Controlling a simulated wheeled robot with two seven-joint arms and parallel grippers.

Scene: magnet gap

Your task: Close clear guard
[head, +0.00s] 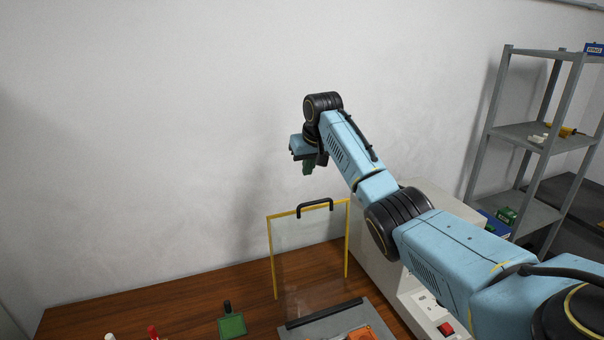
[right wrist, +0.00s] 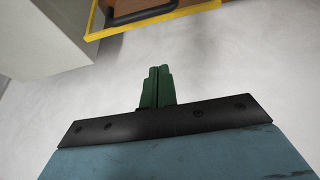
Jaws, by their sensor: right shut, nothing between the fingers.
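The clear guard (head: 309,247) is a see-through panel with a yellow frame and a black handle (head: 315,205) on its top edge. In the head view it stands upright, raised at the back of a grey base plate (head: 318,325). My right gripper (head: 308,168) has green fingers and is up in the air above and behind the guard's top edge, apart from it. In the right wrist view its fingers (right wrist: 157,85) are together with nothing between them. The guard's yellow edge (right wrist: 160,17) and black handle (right wrist: 142,14) show at the top there. My left gripper is out of view.
A light grey machine housing (head: 385,265) with a red switch (head: 446,329) stands right of the guard, under my right arm. An orange part (head: 361,335) is at the front. A grey shelf (head: 540,135) stands at right.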

